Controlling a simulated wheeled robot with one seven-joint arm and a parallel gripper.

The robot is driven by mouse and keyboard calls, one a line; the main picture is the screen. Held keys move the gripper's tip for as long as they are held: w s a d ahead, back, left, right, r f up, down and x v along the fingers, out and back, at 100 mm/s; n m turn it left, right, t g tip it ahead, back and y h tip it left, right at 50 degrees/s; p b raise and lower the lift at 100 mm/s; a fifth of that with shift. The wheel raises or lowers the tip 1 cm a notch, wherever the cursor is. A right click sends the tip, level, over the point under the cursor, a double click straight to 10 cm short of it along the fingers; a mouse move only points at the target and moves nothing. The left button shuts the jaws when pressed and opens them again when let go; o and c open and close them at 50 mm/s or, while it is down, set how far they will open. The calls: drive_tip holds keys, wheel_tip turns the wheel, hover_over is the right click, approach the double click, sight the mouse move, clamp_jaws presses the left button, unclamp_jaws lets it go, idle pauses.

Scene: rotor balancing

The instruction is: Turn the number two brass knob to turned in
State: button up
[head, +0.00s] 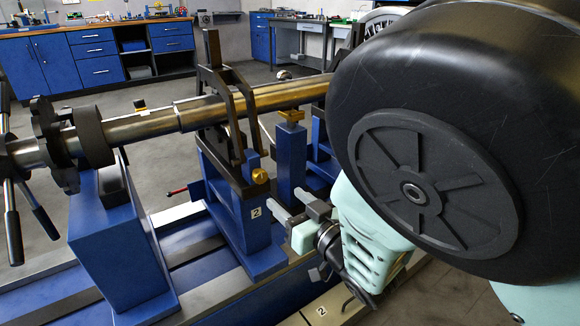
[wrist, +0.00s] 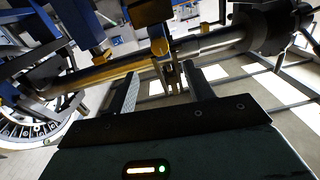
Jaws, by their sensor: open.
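The brass knob (head: 260,176) sits on the front of a blue stand, just above a white label marked 2 (head: 255,213). My gripper (head: 287,200) is just right of and below the knob, apart from it, with its two grey fingers spread and nothing between them. In the wrist view my gripper (wrist: 162,72) has its fingers apart, and a brass-coloured round piece (wrist: 159,46), which looks like the knob, lies ahead between them. How far the knob is turned cannot be told.
A long steel shaft (head: 150,124) runs across above the blue stand (head: 228,200), under a dark hinged bracket (head: 212,85). A blue post (head: 291,160) with a brass top stands just behind my gripper. A second blue support (head: 115,235) stands left. Blue cabinets (head: 95,60) line the back.

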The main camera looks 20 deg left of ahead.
sight(262, 178)
drive_tip(key=b+x, duration=0.2)
drive_tip(key=x, duration=0.8)
drive_tip(key=shift+w+a, duration=0.2)
drive_tip(key=shift+a, duration=0.05)
drive_tip(key=c, duration=1)
